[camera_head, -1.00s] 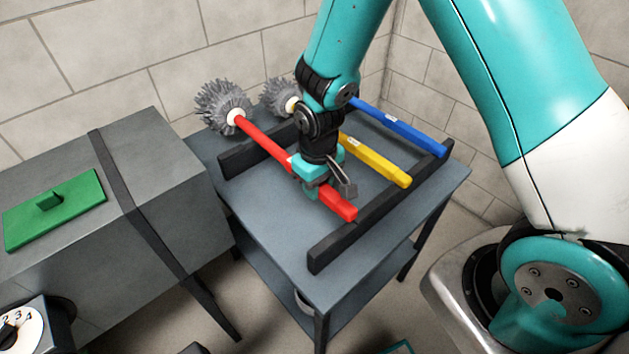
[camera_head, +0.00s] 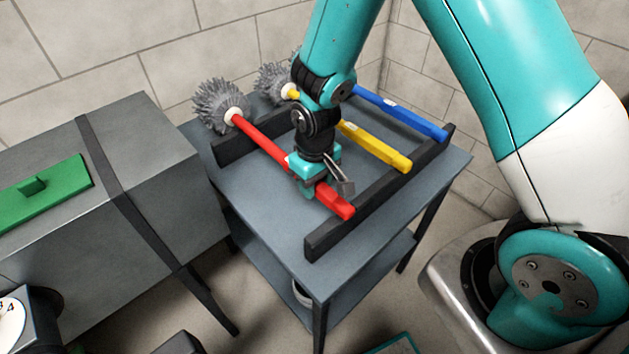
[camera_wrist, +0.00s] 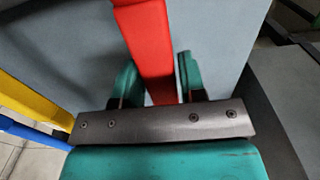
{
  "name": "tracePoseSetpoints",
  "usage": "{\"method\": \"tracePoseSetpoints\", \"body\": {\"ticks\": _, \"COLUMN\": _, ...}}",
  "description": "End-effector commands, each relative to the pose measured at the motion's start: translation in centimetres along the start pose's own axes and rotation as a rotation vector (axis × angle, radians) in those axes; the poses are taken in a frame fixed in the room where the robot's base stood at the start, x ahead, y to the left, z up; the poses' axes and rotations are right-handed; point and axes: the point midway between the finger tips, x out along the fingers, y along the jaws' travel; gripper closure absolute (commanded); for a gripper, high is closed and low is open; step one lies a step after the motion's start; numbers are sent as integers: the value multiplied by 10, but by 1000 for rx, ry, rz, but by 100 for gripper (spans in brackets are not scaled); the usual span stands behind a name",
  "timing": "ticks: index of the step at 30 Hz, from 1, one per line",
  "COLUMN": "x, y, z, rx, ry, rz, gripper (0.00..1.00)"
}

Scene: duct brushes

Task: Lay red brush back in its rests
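The red brush (camera_head: 262,141) has a long red handle and a grey bristle head (camera_head: 222,105). It lies across the two dark rails on the grey table, its head beyond the back rail (camera_head: 236,149) and its handle end over the front rail (camera_head: 327,239). I cannot tell whether it touches the rails. My gripper (camera_head: 315,190) is shut on the red handle, nearer its front end. In the wrist view the handle (camera_wrist: 150,45) runs between my two teal fingers (camera_wrist: 158,88). The yellow brush (camera_head: 375,146) and blue brush (camera_head: 400,112) lie on the rails to the right.
The grey table (camera_head: 265,215) has a lower shelf. A grey cabinet (camera_head: 150,150) with a green plate (camera_head: 55,195) on top stands to the left. A dial shows at the lower left. Block walls close off the back and right.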

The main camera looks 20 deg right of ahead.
Motion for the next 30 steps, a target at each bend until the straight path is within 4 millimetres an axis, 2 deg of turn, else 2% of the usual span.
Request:
{"method": "tracePoseSetpoints", "body": {"ticks": 1, "x": 0, "y": 0, "z": 0, "rx": 0, "ry": 0, "rz": 0, "gripper": 50}}
{"method": "tracePoseSetpoints", "body": {"ticks": 2, "x": 0, "y": 0, "z": 0, "rx": 0, "ry": 0, "rz": 0, "gripper": 43}}
{"method": "tracePoseSetpoints", "body": {"ticks": 3, "x": 0, "y": 0, "z": 0, "rx": 0, "ry": 0, "rz": 0, "gripper": 41}}
{"method": "tracePoseSetpoints", "body": {"ticks": 10, "x": 0, "y": 0, "z": 0, "rx": 0, "ry": 0, "rz": 0, "gripper": 41}}
{"method": "tracePoseSetpoints", "body": {"ticks": 14, "x": -8, "y": 0, "z": 0, "rx": 0, "ry": 1, "rz": 0, "gripper": 41}}
{"method": "tracePoseSetpoints", "body": {"ticks": 20, "x": -46, "y": 0, "z": -1, "rx": 0, "ry": 7, "rz": 0, "gripper": 41}}
{"method": "tracePoseSetpoints", "body": {"ticks": 30, "x": -132, "y": 0, "z": -1, "rx": 0, "ry": 8, "rz": 0, "gripper": 41}}
